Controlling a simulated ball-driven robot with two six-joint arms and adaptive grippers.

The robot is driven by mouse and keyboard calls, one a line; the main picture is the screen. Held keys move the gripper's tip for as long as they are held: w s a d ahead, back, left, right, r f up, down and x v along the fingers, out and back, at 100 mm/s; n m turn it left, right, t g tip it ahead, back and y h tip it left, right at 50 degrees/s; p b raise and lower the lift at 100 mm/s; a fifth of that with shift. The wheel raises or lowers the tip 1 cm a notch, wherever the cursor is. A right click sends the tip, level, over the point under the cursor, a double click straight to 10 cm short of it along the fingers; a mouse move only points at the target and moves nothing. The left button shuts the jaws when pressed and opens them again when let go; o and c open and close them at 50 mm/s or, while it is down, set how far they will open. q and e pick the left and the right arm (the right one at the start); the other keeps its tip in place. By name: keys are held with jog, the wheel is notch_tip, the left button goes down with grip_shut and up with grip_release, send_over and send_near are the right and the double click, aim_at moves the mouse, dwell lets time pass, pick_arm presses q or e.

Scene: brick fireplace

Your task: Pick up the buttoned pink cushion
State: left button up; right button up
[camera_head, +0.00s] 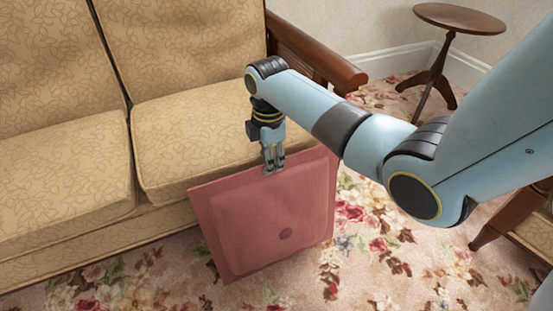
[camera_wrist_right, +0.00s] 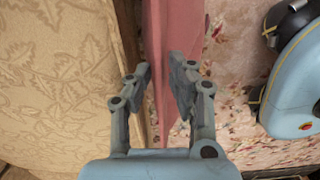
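The pink cushion (camera_head: 248,219) is square, with a round button near the middle of its face. It stands on edge, slightly turned, in front of the sofa seat. My right gripper (camera_head: 273,168) comes down from above onto its top edge. In the right wrist view the fingers (camera_wrist_right: 161,80) are drawn in on both sides of the cushion's edge (camera_wrist_right: 165,35). Whether the cushion's lower edge touches the carpet I cannot tell. My left gripper is not in view.
A tan patterned sofa (camera_head: 70,165) with a wooden armrest (camera_head: 318,55) stands right behind the cushion. A round wooden side table (camera_head: 459,18) is at the back right. Wooden furniture (camera_head: 505,212) shows at the right edge. Floral carpet (camera_head: 395,255) lies clear right of the cushion.

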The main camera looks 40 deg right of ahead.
jog(key=shift+c, duration=0.4)
grip_shut()
jog(key=shift+r, duration=0.2)
